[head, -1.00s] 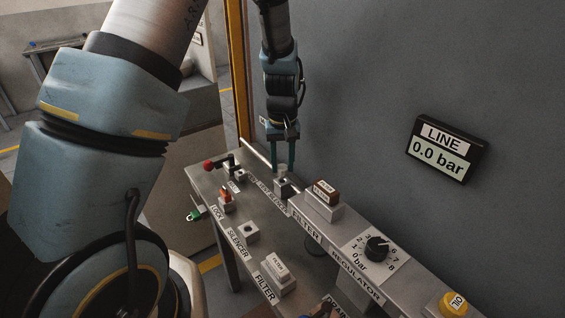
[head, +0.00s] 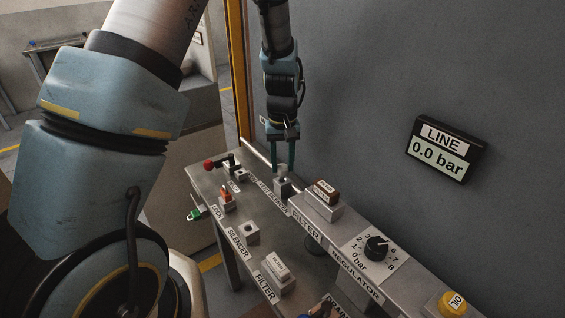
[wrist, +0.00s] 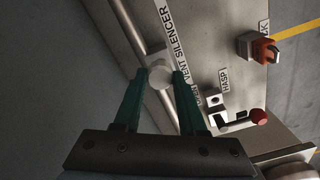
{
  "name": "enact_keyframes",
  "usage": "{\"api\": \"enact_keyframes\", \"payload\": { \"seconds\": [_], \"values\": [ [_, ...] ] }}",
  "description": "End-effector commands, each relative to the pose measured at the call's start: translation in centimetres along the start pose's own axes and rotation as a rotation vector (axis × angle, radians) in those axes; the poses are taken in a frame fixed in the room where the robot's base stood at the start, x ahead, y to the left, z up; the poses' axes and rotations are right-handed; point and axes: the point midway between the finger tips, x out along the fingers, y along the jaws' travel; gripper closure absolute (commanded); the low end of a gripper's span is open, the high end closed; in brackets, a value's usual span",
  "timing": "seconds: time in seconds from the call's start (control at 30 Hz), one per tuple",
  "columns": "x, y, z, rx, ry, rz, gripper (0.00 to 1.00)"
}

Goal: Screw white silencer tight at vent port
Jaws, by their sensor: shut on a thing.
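The white silencer (wrist: 160,75) shows in the wrist view as a pale round top between my fingertips, beside the VENT SILENCER label (wrist: 174,45). My gripper (head: 283,168) points straight down over the back edge of the bench, with its green fingers shut on the silencer. In the head view the silencer (head: 283,172) is a small pale shape just above a grey block (head: 283,187), which appears to be the vent port. The port is hidden under the silencer in the wrist view. I cannot tell how far the thread is engaged.
The red-handled valve (head: 209,164) and orange lock (head: 226,192) stand left of the port. The brown-topped filter unit (head: 325,192) stands close on its right, then the regulator knob (head: 377,247). The SILENCER holder (head: 249,231) looks empty. The line display (head: 443,148) reads 0.0 bar.

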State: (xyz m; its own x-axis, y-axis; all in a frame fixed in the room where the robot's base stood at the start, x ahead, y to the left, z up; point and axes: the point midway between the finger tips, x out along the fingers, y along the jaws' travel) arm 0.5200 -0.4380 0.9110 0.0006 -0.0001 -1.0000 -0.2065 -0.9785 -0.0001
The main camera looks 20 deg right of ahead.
Motion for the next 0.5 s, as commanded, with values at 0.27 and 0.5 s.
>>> {"api": "enact_keyframes", "payload": {
  "seconds": [0.27, 0.5],
  "values": [
    [0.7, 0.0, 0.0, 0.000, 0.000, 0.000, 1.00],
    [1.3, 0.0, 0.0, 0.000, -0.001, 0.000, 1.00]
  ]
}}
